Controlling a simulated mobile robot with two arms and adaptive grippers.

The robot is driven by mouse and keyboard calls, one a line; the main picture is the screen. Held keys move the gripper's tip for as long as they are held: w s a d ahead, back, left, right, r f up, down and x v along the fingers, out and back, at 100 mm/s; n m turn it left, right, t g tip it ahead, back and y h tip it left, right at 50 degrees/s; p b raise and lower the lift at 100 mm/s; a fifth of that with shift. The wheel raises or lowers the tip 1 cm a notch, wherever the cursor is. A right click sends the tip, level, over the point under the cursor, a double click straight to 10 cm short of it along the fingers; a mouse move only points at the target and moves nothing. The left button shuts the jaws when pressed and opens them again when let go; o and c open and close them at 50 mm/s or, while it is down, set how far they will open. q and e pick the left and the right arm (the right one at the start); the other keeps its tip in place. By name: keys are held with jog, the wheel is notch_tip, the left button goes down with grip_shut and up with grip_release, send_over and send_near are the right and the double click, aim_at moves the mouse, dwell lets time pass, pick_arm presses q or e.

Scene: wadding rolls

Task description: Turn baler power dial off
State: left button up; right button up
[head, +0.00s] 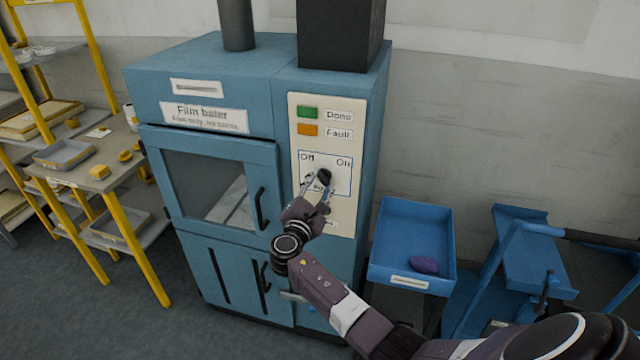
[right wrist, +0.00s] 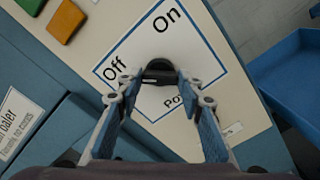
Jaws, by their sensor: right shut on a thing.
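The blue film baler (head: 225,190) stands against the wall with a cream control panel (head: 340,215) on its front right. The black power dial (head: 324,175) sits in a blue-outlined square marked Off at left and On at right. It also shows in the right wrist view (right wrist: 160,67). My right gripper (head: 321,183) is at the panel, its fingers on either side of the dial and shut on it. In the right wrist view, the gripper (right wrist: 160,80) hides part of the dial, and I cannot tell exactly where its pointer stands. My left gripper is not in view.
Green Done (head: 307,112) and orange Fault (head: 307,129) indicators sit above the dial. A blue tray (head: 385,215) with a purple item (head: 424,265) stands right of the baler. A blue cart (head: 535,250) is farther right. Yellow-framed shelves (head: 120,215) stand at left.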

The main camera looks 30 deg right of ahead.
jog(key=shift+f, duration=0.1)
jog(key=o, duration=1.2)
jog(key=shift+c, duration=0.2)
jog(key=v, duration=1.2)
